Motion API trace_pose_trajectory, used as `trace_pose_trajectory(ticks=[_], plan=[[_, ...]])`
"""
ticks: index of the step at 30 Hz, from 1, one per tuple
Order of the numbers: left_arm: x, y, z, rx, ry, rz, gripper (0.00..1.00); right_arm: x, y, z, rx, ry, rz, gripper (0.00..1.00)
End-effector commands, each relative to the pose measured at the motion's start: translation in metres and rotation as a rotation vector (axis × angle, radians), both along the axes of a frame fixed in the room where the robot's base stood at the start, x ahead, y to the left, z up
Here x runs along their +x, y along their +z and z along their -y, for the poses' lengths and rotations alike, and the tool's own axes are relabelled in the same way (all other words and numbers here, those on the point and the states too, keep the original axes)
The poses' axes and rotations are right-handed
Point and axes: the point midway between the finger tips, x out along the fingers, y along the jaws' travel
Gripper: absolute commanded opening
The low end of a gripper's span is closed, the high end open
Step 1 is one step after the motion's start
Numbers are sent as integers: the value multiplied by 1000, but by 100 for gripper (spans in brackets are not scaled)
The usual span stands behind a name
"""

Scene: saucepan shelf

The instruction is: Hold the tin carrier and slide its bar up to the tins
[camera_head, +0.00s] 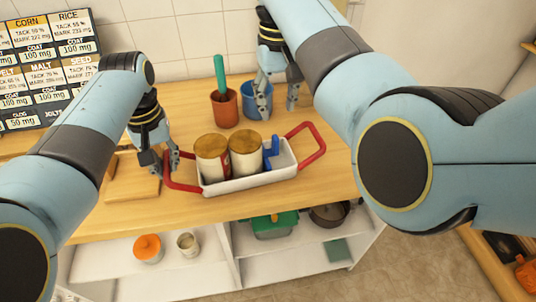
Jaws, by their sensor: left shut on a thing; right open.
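The tin carrier (248,184) is a white tray with a red handle at each end, standing on the wooden counter. Two tins with brown lids, the left tin (212,158) and the right tin (245,153), stand side by side in it. The blue bar (271,153) stands upright in the carrier just right of the tins; whether a small gap remains is hard to tell. My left gripper (171,172) is shut on the carrier's left red handle (180,186). My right gripper (278,108) is open, pointing down behind the carrier near the blue pot.
A blue pot (256,101) and a terracotta pot (224,110) with a green-handled thing (219,74) stand behind the carrier. A wooden block (131,185) lies left. Shelves below hold an orange jar (148,248), a cup and pans. The counter right of the carrier is clear.

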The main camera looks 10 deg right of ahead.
Motion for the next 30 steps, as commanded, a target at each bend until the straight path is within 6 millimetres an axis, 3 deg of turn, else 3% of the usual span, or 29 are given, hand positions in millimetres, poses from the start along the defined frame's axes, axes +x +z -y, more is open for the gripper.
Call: trace_pose_trajectory(ticks=[18,28,29,30], plan=[[1,1,0,-1,0,2,0,0,38,-5,7,4,2,41],[1,1,0,0,0,3,0,0,40,-5,6,5,1,41],[1,1,0,0,0,3,13,0,40,-5,6,5,1,41],[1,1,0,0,0,3,18,0,40,-5,6,5,1,41]])
